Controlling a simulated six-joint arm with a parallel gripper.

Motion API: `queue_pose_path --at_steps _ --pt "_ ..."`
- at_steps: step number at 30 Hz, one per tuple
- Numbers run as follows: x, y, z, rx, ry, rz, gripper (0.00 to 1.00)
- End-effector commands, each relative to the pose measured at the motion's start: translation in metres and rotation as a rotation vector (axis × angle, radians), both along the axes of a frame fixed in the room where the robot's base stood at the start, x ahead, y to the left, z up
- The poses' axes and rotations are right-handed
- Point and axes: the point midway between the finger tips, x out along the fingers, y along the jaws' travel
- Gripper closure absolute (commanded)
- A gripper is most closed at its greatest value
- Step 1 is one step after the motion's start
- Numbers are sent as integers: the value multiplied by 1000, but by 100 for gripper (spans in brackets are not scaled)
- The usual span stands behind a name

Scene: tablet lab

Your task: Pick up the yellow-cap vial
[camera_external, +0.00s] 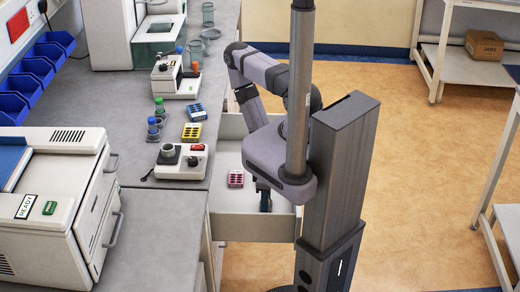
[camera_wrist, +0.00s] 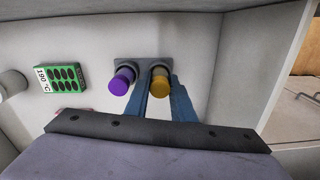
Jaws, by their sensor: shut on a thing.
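The yellow-cap vial (camera_wrist: 160,80) is in the wrist view, between the two blue fingers of my gripper (camera_wrist: 161,92). The fingers are shut on it, one on each side. A purple-cap vial (camera_wrist: 122,80) is just left of the left finger. Both vials are at a small grey holder (camera_wrist: 142,63); I cannot tell whether the yellow-cap vial is still seated in it. The vial bodies are mostly hidden below the caps. In the external view my gripper (camera_external: 265,200) reaches down into the open white drawer (camera_external: 250,228), and the vials are hidden there.
A green block with dark wells (camera_wrist: 63,78) lies left of the vials. A pink block (camera_external: 236,178) lies in the drawer. Drawer walls (camera_wrist: 285,60) bound the space. The grey bench (camera_external: 160,235) beside it carries a white device (camera_external: 182,162), a yellow block (camera_external: 192,132) and other equipment.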

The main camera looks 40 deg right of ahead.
Motion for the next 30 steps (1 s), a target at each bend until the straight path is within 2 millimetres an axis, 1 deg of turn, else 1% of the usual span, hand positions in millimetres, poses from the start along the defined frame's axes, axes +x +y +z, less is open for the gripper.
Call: queue_pose_path --at_steps 8,11,12,18,24,30 --pt "2 0 32 0 -4 0 99" --pt "1 0 46 -1 -4 0 99" --pt "2 0 54 0 -6 0 99" --pt "0 0 82 0 -1 -1 99" --pt "0 0 92 0 -2 -1 99" --pt "0 0 93 0 -2 -1 99"
